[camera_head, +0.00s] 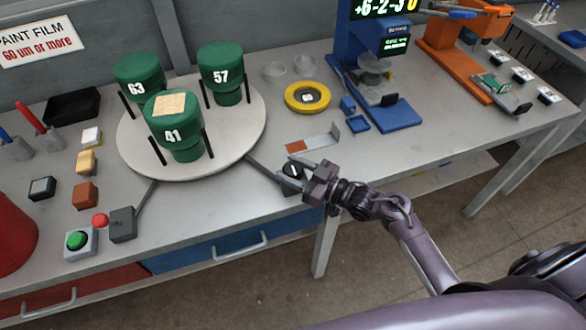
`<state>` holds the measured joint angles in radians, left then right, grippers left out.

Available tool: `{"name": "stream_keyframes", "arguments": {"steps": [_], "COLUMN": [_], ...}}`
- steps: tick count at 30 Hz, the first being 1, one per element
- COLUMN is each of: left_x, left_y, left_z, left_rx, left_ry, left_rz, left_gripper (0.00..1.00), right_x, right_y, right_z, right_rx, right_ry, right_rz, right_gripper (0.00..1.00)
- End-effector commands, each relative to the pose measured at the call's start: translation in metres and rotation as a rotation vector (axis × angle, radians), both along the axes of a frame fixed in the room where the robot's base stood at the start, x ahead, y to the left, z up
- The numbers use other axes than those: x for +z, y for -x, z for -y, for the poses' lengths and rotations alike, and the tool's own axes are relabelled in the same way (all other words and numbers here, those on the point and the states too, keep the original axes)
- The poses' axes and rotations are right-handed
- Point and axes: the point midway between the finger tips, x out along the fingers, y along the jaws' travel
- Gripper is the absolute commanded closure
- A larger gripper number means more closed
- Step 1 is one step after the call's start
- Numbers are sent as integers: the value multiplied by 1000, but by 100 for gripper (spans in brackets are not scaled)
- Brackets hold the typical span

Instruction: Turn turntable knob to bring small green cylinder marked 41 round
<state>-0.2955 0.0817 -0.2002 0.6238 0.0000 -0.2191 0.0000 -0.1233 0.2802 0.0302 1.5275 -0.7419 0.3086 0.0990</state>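A pale round turntable (235,135) carries three green cylinders on the left of the table. The cylinder marked 41 (186,148) stands nearest the front edge, with a tan patch on its top. The cylinder marked 63 (135,72) stands behind it to the left, and the one marked 57 (221,60) behind to the right. A dark knob (292,170) sits right of the turntable, joined to it by a dark bar. My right gripper (291,167) is at the knob, its fingers apart on either side; whether they touch it is unclear. My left gripper is not in view.
A yellow ring (307,97), a small metal bracket (318,138) and a blue measuring stand (388,112) lie right of the turntable. A green button box (79,242) and small blocks are at left. An orange stand (455,55) is at far right.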

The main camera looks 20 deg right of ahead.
Motion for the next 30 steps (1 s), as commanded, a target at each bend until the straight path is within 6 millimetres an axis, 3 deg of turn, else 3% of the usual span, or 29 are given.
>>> {"name": "stream_keyframes", "arguments": {"steps": [1, 5, 13, 21, 22, 26, 30], "left_x": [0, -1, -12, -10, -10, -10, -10], "left_y": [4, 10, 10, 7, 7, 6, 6], "left_z": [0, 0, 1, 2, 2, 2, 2], "left_rx": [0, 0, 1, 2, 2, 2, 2], "left_ry": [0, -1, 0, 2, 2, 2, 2], "left_rz": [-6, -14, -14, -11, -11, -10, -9], "left_gripper": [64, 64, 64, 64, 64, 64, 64], "right_x": [0, 0, -2, -1, -1, -1, 0], "right_y": [0, 0, -1, 0, 0, 0, 0], "right_z": [0, 0, 1, 0, 0, 0, 0], "right_rx": [0, 0, 73, 82, 82, 81, 81], "right_ry": [0, 0, 2, -2, -1, -1, -1], "right_rz": [0, 0, 2, -1, -2, -1, -1], "right_gripper": [60, 76, 76, 76, 51, 34, 33]}}
